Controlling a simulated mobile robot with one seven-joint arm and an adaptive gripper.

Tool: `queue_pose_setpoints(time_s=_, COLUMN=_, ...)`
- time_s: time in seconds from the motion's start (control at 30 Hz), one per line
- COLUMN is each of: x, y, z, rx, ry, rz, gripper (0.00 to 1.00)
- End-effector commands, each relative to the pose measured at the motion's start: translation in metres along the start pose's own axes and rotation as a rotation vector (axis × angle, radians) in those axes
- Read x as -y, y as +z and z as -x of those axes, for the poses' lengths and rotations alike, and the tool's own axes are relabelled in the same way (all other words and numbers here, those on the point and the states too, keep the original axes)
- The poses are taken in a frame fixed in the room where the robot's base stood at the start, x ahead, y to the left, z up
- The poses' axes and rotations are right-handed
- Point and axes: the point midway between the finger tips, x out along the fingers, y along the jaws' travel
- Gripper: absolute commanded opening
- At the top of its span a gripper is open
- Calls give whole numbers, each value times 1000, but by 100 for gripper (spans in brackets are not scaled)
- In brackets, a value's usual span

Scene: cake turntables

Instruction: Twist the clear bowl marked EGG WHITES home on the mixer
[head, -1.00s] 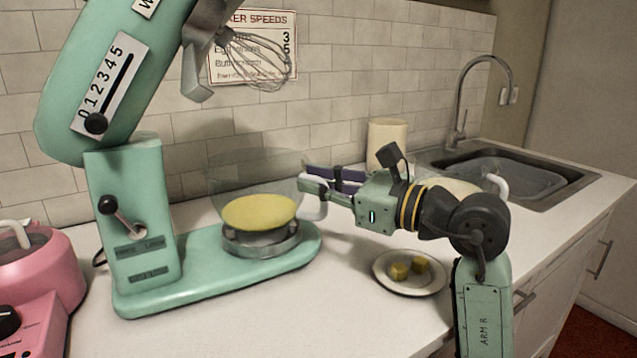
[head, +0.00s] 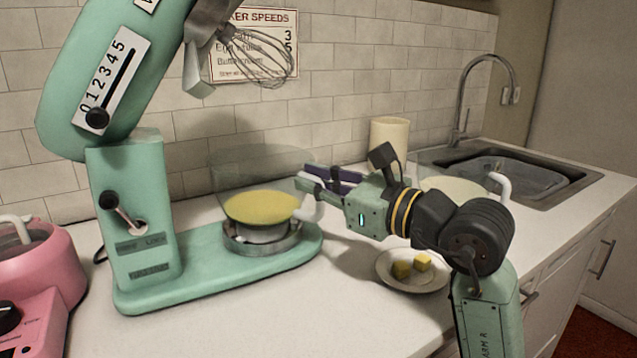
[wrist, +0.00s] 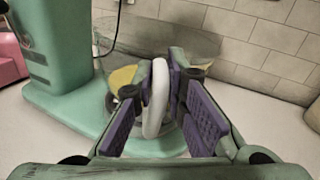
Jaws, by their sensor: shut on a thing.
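A clear bowl (head: 240,180) with yellow contents stands upright at the round metal seat (head: 262,243) on the green mixer's base (head: 200,270). I cannot tell whether it is locked in. No label on it is readable. My gripper (head: 312,183) is at the bowl's right side, shut on its white handle (wrist: 157,98), which stands between the purple finger pads in the wrist view. The mixer's head (head: 95,80) is tilted up, with the whisk (head: 262,55) above the bowl.
A plate (head: 410,278) with two yellow cubes lies below my arm. Another clear bowl with a white handle (head: 500,187) stands by the sink (head: 520,180). A cream canister (head: 388,135) is behind my gripper. A pink mixer (head: 40,280) is at left.

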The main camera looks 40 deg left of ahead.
Motion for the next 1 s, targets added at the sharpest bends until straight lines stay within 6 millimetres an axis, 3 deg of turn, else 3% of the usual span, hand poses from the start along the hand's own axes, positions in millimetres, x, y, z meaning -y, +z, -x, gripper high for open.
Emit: queue_pose_setpoints(time_s=1.0, x=-15, y=0, z=0, rx=-26, ry=-132, rz=-4, gripper=0)
